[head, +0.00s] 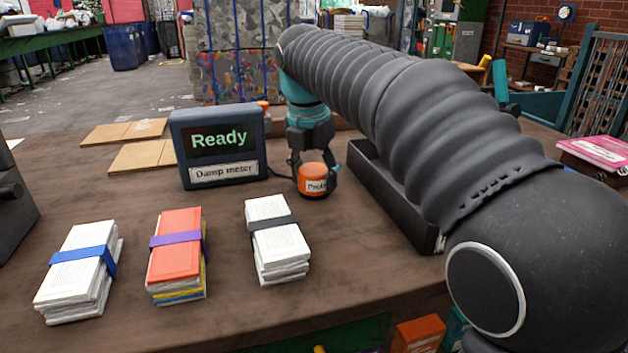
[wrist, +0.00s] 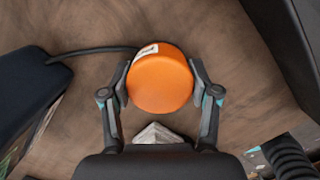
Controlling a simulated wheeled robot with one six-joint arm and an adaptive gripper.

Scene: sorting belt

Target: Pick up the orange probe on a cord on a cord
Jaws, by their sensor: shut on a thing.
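The orange probe (head: 313,179) is a short round cylinder with a white label, at the back of the table beside the damp meter (head: 219,147). In the wrist view the probe (wrist: 160,80) sits between both fingers, its label at the upper left. My gripper (head: 313,170) points down and is shut on the probe; in the wrist view its fingertips (wrist: 160,82) touch opposite sides. A dark cord (wrist: 92,52) runs left from the probe. The meter's screen reads "Ready". I cannot tell whether the probe is clear of the table.
Three banded paper bundles lie in front: white with blue band (head: 78,270), orange with purple band (head: 178,255), white with dark band (head: 275,240). A black tray (head: 385,205) stands right of the probe, partly hidden by my arm. Cardboard pieces (head: 140,155) lie behind left.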

